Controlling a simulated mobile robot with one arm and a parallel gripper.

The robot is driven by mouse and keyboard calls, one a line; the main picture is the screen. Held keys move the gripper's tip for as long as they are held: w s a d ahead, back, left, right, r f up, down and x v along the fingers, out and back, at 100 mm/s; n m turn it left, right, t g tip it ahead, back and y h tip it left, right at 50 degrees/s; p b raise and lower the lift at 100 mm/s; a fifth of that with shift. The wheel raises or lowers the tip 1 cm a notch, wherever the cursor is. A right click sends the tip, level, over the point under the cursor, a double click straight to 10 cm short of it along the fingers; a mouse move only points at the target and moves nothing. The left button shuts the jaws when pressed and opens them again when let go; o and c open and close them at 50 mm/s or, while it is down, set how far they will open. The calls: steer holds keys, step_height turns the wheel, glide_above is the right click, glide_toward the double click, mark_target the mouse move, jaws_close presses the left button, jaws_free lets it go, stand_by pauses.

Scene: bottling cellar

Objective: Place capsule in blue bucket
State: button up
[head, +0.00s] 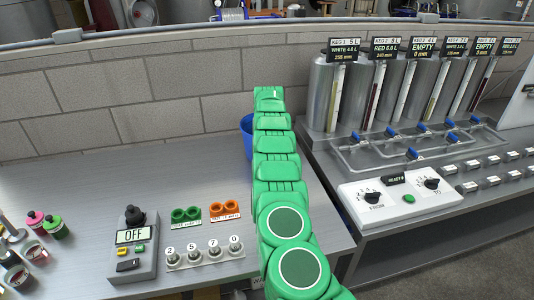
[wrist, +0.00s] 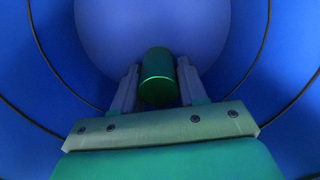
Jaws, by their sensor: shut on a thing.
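A green metallic capsule (wrist: 158,78) sits between the two fingers of my gripper (wrist: 158,88), which is shut on it. The wrist view looks down into the blue bucket (wrist: 45,100), whose walls and round floor surround the gripper. The capsule is inside the bucket's outline; its height above the floor cannot be told. In the head view the blue bucket (head: 246,138) shows only as a strip behind my green arm. The gripper and capsule are hidden there.
An OFF switch box (head: 132,245), green rings (head: 186,214), orange rings (head: 224,208) and numbered knobs (head: 205,252) are on the metal bench. Small bottles (head: 40,225) stand at the left. A keg rack (head: 400,150) and selector box (head: 400,197) are at the right. The back-left bench is clear.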

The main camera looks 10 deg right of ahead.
steer(key=o, duration=0.6)
steer(key=shift+f, duration=0.1)
steer(key=shift+r, duration=6.1)
